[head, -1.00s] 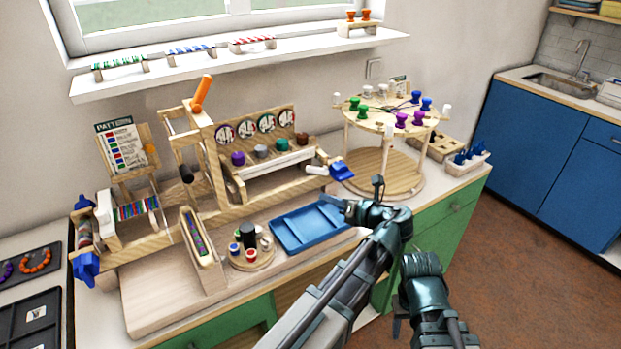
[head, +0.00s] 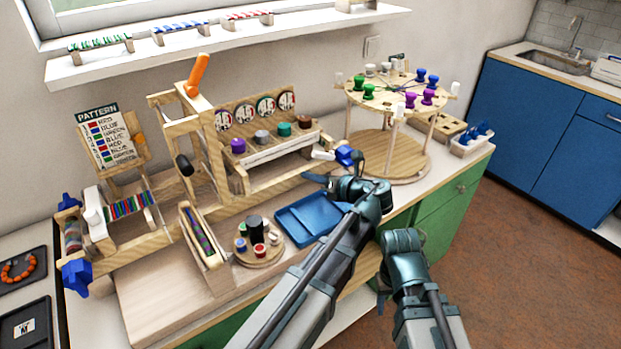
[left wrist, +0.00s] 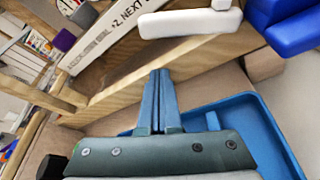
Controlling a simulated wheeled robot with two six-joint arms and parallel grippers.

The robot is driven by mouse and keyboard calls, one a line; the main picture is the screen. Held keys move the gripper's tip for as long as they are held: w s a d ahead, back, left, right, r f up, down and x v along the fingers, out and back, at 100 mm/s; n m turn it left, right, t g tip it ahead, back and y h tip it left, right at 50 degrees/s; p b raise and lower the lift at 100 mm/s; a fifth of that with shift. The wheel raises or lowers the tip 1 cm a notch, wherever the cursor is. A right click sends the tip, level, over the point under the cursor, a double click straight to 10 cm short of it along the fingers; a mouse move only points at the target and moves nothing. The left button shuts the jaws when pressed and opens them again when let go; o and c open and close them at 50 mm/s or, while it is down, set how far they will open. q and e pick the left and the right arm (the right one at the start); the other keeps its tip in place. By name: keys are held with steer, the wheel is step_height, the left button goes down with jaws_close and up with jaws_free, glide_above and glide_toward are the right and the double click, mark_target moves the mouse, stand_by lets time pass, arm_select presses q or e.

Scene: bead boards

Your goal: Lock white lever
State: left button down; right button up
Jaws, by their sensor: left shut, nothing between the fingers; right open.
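The white lever (head: 322,155) is a short rounded bar at the right end of the wooden bead frame, beside a blue knob (head: 345,155). In the left wrist view the white lever (left wrist: 190,22) lies across the top, just beyond and above my fingertips, with the blue knob (left wrist: 290,28) to its right. My left gripper (head: 312,178) is shut and empty, just below the lever in the head view; its fingers (left wrist: 160,78) show a gap to the lever. My right gripper (head: 383,288) hangs low by the counter front, mostly hidden behind its own wrist.
A blue tray (head: 290,232) lies under my left gripper. A round wooden stand (head: 385,160) with coloured knobs is to the right. A small round holder (head: 272,258) and a bead rack (head: 187,222) stand to the left. An orange-handled lever (head: 197,75) rises behind.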

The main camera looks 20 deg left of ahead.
mark_target(324, 156)
arm_select(q)
steer(key=shift+w+d+r+p, duration=0.15)
steer(key=shift+d+r+p, duration=0.2)
steer(key=shift+r, duration=0.25)
steer(key=shift+w+d+r+p, duration=0.2)
steer(key=shift+r+p, duration=0.15)
steer(key=shift+r, duration=0.25)
steer(key=shift+w+d+r+p, duration=0.1)
steer(key=shift+w+r+p, duration=0.15)
steer(key=shift+r+p, duration=0.3)
steer(key=shift+d, duration=0.1)
steer(key=shift+w+r, duration=0.1)
